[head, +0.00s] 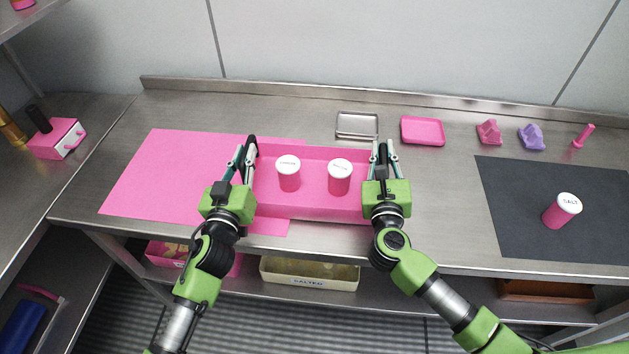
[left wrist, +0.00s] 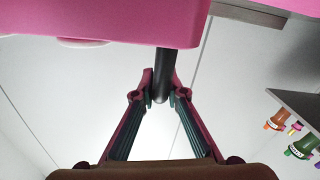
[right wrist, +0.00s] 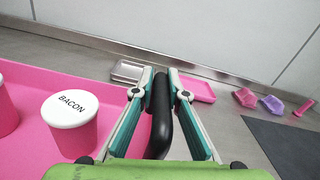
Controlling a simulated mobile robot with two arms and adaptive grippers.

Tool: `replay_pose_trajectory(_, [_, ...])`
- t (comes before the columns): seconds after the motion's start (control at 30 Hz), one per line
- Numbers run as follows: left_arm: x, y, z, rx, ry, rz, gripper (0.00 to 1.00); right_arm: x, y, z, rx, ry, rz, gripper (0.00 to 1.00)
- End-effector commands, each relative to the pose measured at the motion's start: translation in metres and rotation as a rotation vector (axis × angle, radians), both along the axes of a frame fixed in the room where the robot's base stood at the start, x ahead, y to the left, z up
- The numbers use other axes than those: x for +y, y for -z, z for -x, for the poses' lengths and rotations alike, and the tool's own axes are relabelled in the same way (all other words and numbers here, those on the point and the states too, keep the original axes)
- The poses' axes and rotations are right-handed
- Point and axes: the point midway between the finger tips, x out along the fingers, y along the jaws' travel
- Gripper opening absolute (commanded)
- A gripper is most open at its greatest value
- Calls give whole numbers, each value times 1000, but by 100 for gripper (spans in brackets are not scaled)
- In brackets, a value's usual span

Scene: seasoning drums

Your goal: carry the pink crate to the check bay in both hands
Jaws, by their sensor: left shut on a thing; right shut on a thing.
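The pink crate (head: 310,208) is in the middle of the head view, partly over the pink mat (head: 150,185) and partly over bare steel. It looks level. Two pink drums with white lids stand in it, a left one (head: 289,178) and a right one (head: 340,182), whose lid reads BACON in the right wrist view (right wrist: 70,112). My left gripper (head: 243,158) is shut on the black handle at the crate's left end, seen in the left wrist view (left wrist: 160,88). My right gripper (head: 385,158) is shut on the right-end handle (right wrist: 160,110). I cannot tell whether the crate touches the counter.
A dark mat (head: 510,225) at right bears a SALT drum (head: 562,211). Behind are a steel tray (head: 357,125), a pink tray (head: 423,131) and small pink and purple items (head: 531,137). Bare counter (head: 440,200) lies between crate and dark mat. Bins sit on the lower shelf.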

Motion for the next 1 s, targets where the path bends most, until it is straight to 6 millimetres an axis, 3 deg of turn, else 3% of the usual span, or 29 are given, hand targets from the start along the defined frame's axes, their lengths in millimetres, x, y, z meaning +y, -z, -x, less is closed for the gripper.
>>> replay_pose_trajectory(0.27, [1,-12,-1,-1,-2,2,0,1,-11,0,-2,-2,3,0])
replay_pose_trajectory(0.7, [1,-49,-1,-3,-4,2,0,1,-47,1,0,-2,4,0])
replay_pose_trajectory(1.0, [1,-53,-1,-4,-4,4,0,1,-50,1,1,-2,4,0])
